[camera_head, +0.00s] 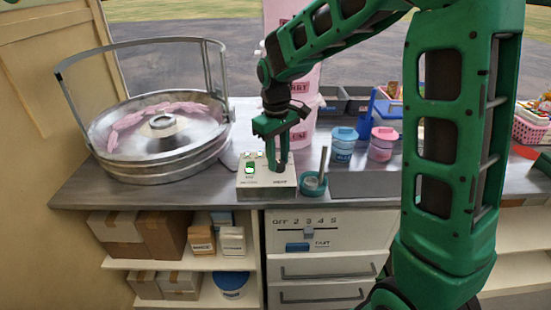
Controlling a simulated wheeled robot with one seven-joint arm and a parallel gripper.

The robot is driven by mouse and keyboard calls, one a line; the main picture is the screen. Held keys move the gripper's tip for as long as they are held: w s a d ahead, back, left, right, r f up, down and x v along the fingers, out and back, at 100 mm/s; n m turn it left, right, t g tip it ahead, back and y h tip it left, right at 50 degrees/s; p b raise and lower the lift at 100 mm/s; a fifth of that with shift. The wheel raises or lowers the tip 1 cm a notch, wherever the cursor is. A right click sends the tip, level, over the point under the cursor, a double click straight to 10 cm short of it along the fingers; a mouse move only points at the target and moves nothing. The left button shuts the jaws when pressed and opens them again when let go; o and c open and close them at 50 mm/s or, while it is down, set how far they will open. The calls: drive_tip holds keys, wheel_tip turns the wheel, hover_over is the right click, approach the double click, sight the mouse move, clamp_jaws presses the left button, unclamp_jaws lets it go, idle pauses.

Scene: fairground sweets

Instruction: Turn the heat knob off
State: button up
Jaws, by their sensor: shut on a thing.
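A small pale control box (267,193) sits on the counter near its front edge, right of the floss machine. A green-lit switch (250,168) is on the left of its top. My gripper (277,167) points down onto the right part of the box top. Its fingers are shut on the heat knob there, which they hide from view. The knob's setting cannot be read. The lettering on the box front is too small to read.
The round metal floss machine (165,165) with pink floss stands left. A teal dish (313,186) with an upright stick is close to the box's right. Blue (343,143) and pink (382,143) tubs stand farther right. A slider panel (325,230) is below the counter.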

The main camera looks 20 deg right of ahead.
sight(278, 163)
drive_tip(key=n, duration=0.5)
drive_tip(key=shift+w+r+n, duration=0.15)
drive_tip(key=shift+n, duration=0.25)
drive_tip(key=shift+d+n, duration=0.1)
drive_tip(key=shift+n, duration=0.7)
drive_tip(key=shift+d+t, duration=0.1)
drive_tip(key=shift+t, duration=0.2)
drive_tip(key=o, duration=1)
drive_tip(key=shift+o, duration=0.2)
wheel_tip(278, 163, up, 11)
drive_tip(key=shift+s+a+f, duration=0.2)
drive_tip(key=shift+s, duration=0.1)
